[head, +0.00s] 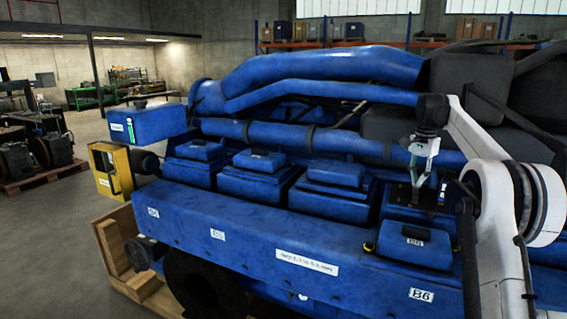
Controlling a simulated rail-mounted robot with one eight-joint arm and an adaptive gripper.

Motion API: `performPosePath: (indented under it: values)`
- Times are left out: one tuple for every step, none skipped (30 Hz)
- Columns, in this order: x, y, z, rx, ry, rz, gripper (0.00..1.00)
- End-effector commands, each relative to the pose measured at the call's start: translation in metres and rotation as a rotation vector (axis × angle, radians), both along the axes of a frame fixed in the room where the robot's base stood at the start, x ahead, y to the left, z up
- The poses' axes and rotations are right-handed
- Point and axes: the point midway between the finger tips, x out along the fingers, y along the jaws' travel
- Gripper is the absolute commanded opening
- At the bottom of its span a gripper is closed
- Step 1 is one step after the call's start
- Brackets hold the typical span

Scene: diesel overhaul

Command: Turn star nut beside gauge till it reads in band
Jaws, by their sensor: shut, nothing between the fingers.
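My gripper (416,186) points straight down over the right part of the blue engine (235,222). Its fingers look close together, with nothing seen between them. The fingertips are at or just above a dark opening among the blue covers; I cannot tell whether they touch anything. Neither the star nut nor the gauge can be made out; small dark parts around the fingertips are too small to name. A white label (306,262) on the engine's front face seems to give a gap range in mm.
Blue box covers (256,180) line the engine top left of my gripper. A loose-looking blue cover (414,243) sits in front of it. Thick blue pipes (320,72) run behind. A yellow box (111,170) is at the engine's left end.

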Motion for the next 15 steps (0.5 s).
performPosePath:
  values:
    - [-0.0001,0.0000,-0.0073,0.000,0.000,0.000,0.00]
    - [-0.0001,-0.0001,-0.0096,0.000,0.000,0.000,0.00]
    - [-0.0001,-0.0001,-0.0122,0.000,0.000,0.000,0.00]
    - [-0.0001,-0.0001,-0.0138,0.000,0.000,0.000,0.00]
    - [0.0000,0.0000,-0.0150,0.000,0.000,0.000,0.00]
    - [0.0001,-0.0001,-0.0161,0.000,0.000,0.000,0.00]
    - [0.0001,-0.0001,-0.0165,0.000,0.000,0.000,0.00]
    - [0.0001,-0.0001,-0.0167,0.000,0.000,0.000,0.00]
    - [0.0000,0.0000,-0.0167,0.000,0.000,0.000,0.00]
    - [0.0001,-0.0001,-0.0165,0.000,0.000,0.000,0.00]
    - [0.0001,-0.0001,-0.0164,0.000,0.000,0.000,0.00]
    - [0.0001,-0.0001,-0.0162,0.000,0.000,0.000,0.00]
    - [0.0001,-0.0001,-0.0161,0.000,0.000,0.000,0.00]
    - [0.0001,-0.0001,-0.0161,0.000,0.000,0.000,0.00]
    - [0.0001,-0.0001,-0.0161,0.000,0.000,0.000,0.00]
